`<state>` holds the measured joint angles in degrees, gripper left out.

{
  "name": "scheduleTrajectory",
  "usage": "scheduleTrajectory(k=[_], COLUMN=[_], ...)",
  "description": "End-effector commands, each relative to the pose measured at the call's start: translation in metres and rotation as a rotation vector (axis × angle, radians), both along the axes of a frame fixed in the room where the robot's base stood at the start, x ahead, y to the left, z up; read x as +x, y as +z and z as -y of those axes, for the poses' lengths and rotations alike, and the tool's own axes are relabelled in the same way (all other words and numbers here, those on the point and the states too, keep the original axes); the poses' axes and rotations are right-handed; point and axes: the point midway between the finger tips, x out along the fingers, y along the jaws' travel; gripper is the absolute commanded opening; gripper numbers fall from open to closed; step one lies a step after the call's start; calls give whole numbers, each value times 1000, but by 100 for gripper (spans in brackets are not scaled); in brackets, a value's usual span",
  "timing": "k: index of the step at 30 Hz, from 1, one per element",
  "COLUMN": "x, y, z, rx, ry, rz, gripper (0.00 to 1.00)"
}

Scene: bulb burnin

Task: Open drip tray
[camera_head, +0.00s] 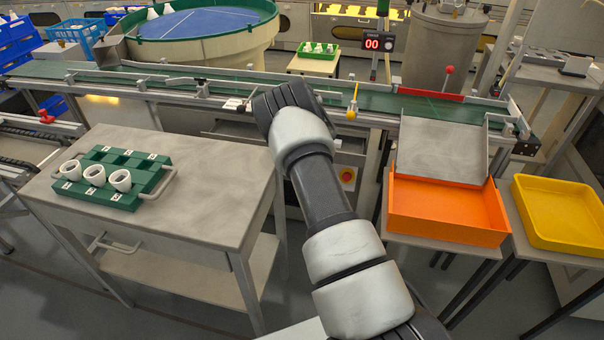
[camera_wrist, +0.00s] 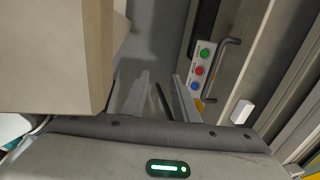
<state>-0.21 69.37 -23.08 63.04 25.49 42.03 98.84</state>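In the wrist view, the two fingers of my gripper (camera_wrist: 158,88) stand apart with a gap between them, and nothing shows between them. A grey bar handle (camera_wrist: 222,68) on a panel lies to the right of the fingers, apart from them. No part is clearly recognisable as the drip tray; I cannot tell whether this handle belongs to it. In the head view, my arm reaches toward the conveyor's front, and its wrist hides the gripper and part of the cabinet front.
Green, red and blue buttons (camera_wrist: 201,71) sit beside the handle. A large beige block (camera_wrist: 50,55) stands close at the left. In the head view, the orange bin (camera_head: 445,213), yellow tray (camera_head: 560,237) and grey table (camera_head: 205,205) with a green rack (camera_head: 128,165) flank my arm.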

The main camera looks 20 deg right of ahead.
Motion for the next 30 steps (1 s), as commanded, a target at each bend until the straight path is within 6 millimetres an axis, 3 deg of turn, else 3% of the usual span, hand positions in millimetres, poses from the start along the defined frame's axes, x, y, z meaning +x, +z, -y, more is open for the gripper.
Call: scheduleTrajectory(k=[10,15,30], x=[0,0,0], y=[-4,-4,-4], z=[0,0,0], rx=[0,0,0], ry=[0,0,0], rz=[0,0,0], gripper=[26,0,0])
